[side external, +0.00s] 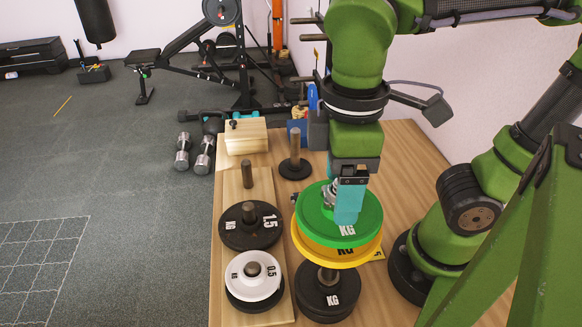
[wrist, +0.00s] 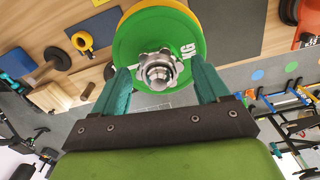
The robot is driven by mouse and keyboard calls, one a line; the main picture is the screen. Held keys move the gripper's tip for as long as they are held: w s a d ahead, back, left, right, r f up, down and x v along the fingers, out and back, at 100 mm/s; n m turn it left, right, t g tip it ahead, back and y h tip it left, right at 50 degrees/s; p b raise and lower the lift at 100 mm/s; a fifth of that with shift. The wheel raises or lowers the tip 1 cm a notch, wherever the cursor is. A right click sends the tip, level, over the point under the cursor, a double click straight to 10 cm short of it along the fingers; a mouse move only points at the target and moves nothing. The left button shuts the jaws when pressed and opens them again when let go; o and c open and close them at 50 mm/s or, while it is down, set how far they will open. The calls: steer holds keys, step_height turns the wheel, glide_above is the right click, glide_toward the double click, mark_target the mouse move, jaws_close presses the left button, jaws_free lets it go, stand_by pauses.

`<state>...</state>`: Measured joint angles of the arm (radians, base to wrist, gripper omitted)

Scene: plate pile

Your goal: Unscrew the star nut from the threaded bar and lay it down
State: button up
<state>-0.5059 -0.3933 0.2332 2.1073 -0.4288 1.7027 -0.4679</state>
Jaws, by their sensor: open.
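The silver star nut (wrist: 158,68) sits around the threaded bar on top of the green plate (wrist: 190,28). The bar's end shows in the middle of the nut. In the side view the nut (side external: 328,192) is partly hidden behind a teal finger. My gripper (side external: 347,205) points down over the green plate (side external: 312,212). In the wrist view its two teal fingers stand apart on either side of the nut, with visible gaps. Contact between fingertips and plate cannot be told.
Under the green plate are a yellow plate (side external: 312,250) and black plates (side external: 327,300). To the left, a board carries a black 1.5 plate (side external: 236,236) and a white 0.5 plate (side external: 240,275) on posts. An empty post (side external: 296,150) stands behind. The table (side external: 405,170) is clear at right.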

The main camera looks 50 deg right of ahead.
steer(key=m, duration=1.1)
steer(key=c, duration=0.9)
steer(key=shift+a, duration=0.1)
